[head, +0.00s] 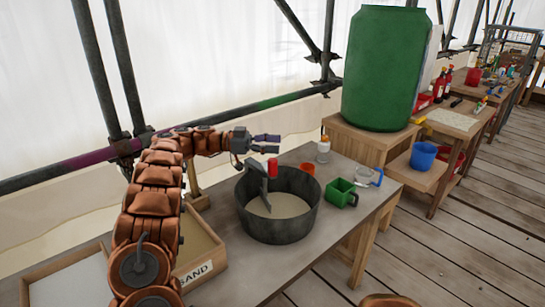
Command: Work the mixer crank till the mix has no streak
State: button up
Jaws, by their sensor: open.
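The mixer tub (278,226) is a round dark grey vessel on the bench. A pale beige mix (280,206) lies in its bottom; no streak shows at this size, and part of the surface is hidden by the wall and paddle. A grey paddle or crank arm (260,185) slants down into the tub. A red crank knob (272,168) stands at the tub's far rim. My gripper (268,138) is open and empty, pointing right, above and behind the red knob and apart from it.
A SAND tray (193,273) lies left of the tub. A green mug (341,193), an orange cup (308,169), a clear jug (369,177) and a bottle (323,152) stand to its right. A large green barrel (384,70) stands behind. The bench front (262,266) is clear.

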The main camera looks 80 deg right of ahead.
jog(key=shift+r, duration=1.55)
